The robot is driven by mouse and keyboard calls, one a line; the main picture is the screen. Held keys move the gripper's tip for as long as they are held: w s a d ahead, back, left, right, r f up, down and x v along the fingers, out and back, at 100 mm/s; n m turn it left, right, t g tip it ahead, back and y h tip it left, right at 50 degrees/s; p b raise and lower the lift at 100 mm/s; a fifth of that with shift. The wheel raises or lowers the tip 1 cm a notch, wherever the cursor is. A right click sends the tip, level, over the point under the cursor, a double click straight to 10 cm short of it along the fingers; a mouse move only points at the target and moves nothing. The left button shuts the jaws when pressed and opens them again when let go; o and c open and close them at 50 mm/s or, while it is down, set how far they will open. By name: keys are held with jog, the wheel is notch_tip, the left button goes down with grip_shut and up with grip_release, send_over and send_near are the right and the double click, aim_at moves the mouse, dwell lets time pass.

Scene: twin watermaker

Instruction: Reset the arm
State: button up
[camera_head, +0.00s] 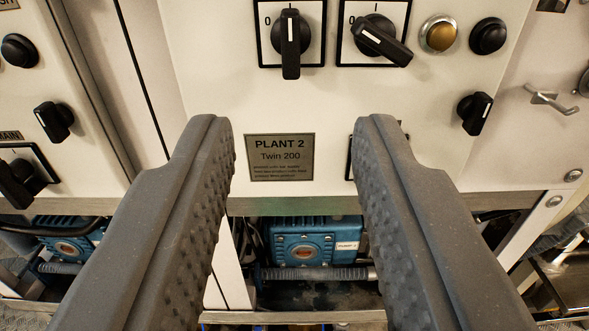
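My gripper (293,150) reaches forward from the bottom of the view, its two grey fingers with studded inner pads held wide apart. Nothing is between the fingers. A "PLANT 2 Twin 200" plate (280,158) on the white panel shows in the gap between the fingertips. The right fingertip hides most of a small dark-framed item beside the plate. I cannot tell how far the fingertips are from the panel.
Above the fingers are a left rotary switch (290,42), a right rotary switch (380,40) turned aslant, a brass button (438,34) and a black button (487,36). A black knob (474,112) and a metal latch (552,99) are at right. A blue pump (312,240) sits below the panel.

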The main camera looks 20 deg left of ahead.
jog(key=shift+s+d+f, duration=0.1)
jog(key=shift+s+d, duration=0.05)
jog(key=shift+s, duration=0.4)
jog(key=d+r+m+h, duration=0.1)
jog(key=d+r, duration=0.3)
jog(key=r, duration=0.3)
jog(key=d+r+h, duration=0.1)
jog(key=d+r, duration=0.3)
jog(key=r, duration=0.2)
jog(key=s+d+r+m+g+h, duration=0.2)
jog(key=s+d+r+h, duration=0.1)
jog(key=s+d+r, duration=0.6)
notch_tip(320, 180, up, 3)
jog(key=shift+d+r, duration=0.2)
jog(key=shift+d, duration=0.4)
